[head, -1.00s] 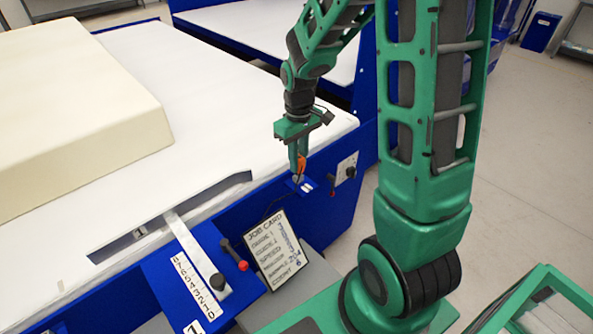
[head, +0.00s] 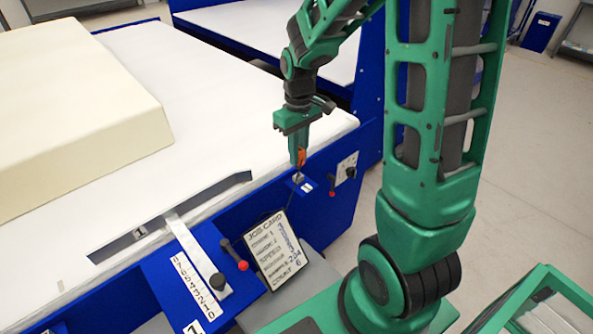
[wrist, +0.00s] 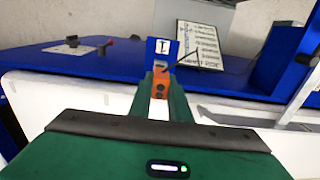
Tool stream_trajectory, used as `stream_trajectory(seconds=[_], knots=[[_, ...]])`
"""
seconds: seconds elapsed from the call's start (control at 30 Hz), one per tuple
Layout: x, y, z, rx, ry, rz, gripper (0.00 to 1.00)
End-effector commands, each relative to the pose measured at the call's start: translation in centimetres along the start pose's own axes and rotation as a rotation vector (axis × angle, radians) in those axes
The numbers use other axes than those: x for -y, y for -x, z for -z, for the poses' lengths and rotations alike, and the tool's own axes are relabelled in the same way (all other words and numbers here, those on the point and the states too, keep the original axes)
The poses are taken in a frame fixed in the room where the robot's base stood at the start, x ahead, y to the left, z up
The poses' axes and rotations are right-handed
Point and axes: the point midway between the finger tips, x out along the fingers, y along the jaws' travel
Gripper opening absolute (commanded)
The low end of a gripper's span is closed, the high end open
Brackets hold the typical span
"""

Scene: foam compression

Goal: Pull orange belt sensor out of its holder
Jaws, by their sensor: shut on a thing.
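The orange belt sensor (head: 301,157) is upright between the fingers of my gripper (head: 299,160), which is shut on it. In the wrist view the orange sensor (wrist: 160,84) shows with two dark dots between the green fingers of my gripper (wrist: 160,96). Its small grey holder (head: 298,178) sits just below the fingers on a blue bracket with a white label, at the machine's side. The sensor's lower end is close above the holder; whether it is wholly clear of it cannot be told.
A white belt (head: 235,110) with a large cream foam block (head: 75,110) lies to the left. A panel with a red-tipped lever (head: 347,168) stands right of the bracket. A job card (head: 275,250) is in front. A dark cable (wrist: 187,57) shows near the sensor.

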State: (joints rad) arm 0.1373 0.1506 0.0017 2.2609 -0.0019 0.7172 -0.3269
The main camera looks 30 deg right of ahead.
Motion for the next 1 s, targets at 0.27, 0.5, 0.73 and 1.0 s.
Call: stream_trajectory(seconds=[0.27, 0.5, 0.73, 1.0], knots=[[0.0, 1.5, 0.0, -0.001, 0.000, 0.000, 0.00], [0.0, 2.5, 0.0, -0.002, 0.000, -0.001, 0.00], [0.0, 2.6, 0.0, 0.000, 0.000, 0.000, 0.00], [0.0, 2.6, 0.0, 0.000, 0.000, 0.000, 0.00]])
